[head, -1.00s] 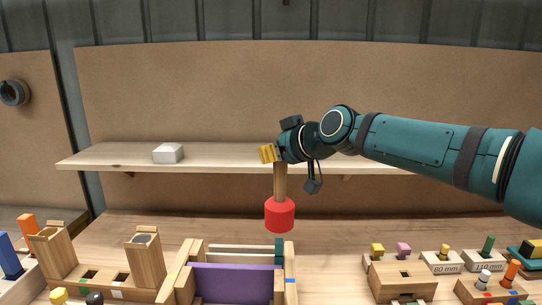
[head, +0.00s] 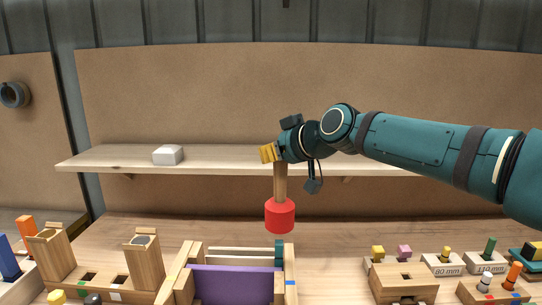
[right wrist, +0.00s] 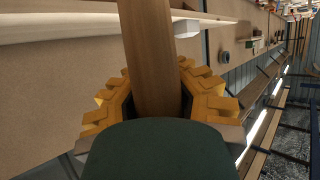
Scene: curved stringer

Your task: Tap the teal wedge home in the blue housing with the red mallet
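My right gripper (head: 268,153) comes in from the right in the head view. Its yellow fingers are shut on the wooden handle of the red mallet (head: 280,216). The handle (right wrist: 152,65) also shows between the fingers in the right wrist view. The mallet hangs head down, upright. The teal wedge (head: 279,250) stands in the right rear part of a wooden frame (head: 291,262) with a small blue mark, which appears to be the blue housing. The mallet head appears above the wedge with a small gap in the picture; the depth between them is unclear. My left gripper is not in view.
A purple board (head: 235,281) stands in the frame left of the wedge. Wooden blocks (head: 145,262) stand at left. Peg blocks (head: 403,282) and labelled gauges (head: 442,264) sit at right. A shelf (head: 220,158) with a white box (head: 168,155) runs behind.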

